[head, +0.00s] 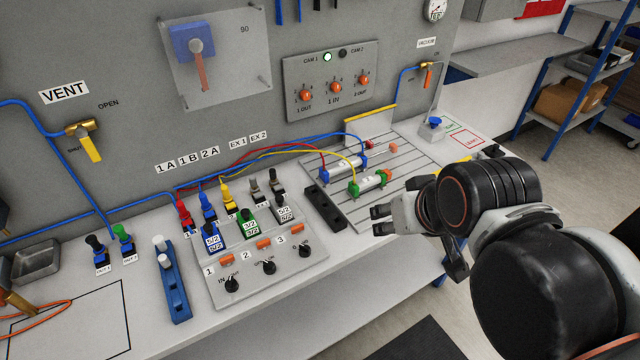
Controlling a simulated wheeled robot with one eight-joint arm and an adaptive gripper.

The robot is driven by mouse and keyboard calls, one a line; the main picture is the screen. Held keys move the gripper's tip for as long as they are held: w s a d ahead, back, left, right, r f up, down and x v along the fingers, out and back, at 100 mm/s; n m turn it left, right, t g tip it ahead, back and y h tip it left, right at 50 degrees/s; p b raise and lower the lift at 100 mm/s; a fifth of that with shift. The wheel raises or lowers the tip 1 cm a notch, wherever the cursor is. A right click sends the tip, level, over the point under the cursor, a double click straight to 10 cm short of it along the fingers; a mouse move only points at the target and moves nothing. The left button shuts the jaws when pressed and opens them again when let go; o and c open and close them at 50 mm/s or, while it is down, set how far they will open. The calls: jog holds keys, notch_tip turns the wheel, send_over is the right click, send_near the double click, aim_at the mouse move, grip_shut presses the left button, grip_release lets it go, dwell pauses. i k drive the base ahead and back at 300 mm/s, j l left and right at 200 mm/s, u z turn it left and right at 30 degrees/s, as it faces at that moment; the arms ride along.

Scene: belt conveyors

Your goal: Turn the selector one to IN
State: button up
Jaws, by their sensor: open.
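A grey panel on the bench carries three black selector knobs in a row under orange pieces numbered 1, 2 and 3. Selector one (232,285) is the leftmost knob, with a small "IN" label at its upper left. Its exact pointing direction is too small to tell. Selector two (268,267) and selector three (304,250) stand to its right. My gripper (377,220) is open and empty, well to the right of selector one and apart from it. Its fingers point left over the right part of the bench, near the slotted plate.
Colored valve blocks (213,237) stand behind the selectors. A blue rail (174,285) stands to their left.

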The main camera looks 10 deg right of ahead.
aim_at(231, 285)
jog(key=u, duration=0.95)
jog(key=k+j+z, duration=0.25)
jog(key=j, duration=0.15)
jog(key=i, duration=0.1)
